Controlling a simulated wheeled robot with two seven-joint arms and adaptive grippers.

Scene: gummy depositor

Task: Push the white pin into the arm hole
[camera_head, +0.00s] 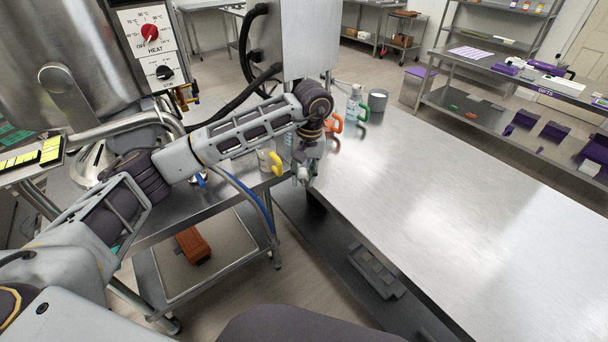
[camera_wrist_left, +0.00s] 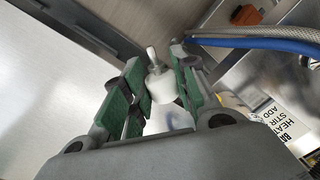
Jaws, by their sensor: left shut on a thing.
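My left gripper (camera_head: 303,174) hangs at the gap between the steel cart and the long steel table. In the left wrist view its green-padded fingers (camera_wrist_left: 162,78) are closed around a white piece with a narrow tip, which I take to be the white pin (camera_wrist_left: 160,88). The tip points away from the wrist, and the pin's lower part is partly hidden by the fingers. In the head view the pin cannot be made out clearly. I cannot identify the arm hole in either view. My right gripper is not in view.
The long steel table (camera_head: 450,210) is mostly clear. A clear bottle (camera_head: 353,103) and a grey cup (camera_head: 378,100) stand at its far left end. A yellow-handled cup (camera_head: 268,161) is beside my gripper. Blue hose (camera_wrist_left: 250,42) runs close by. A steel housing (camera_head: 308,40) stands behind.

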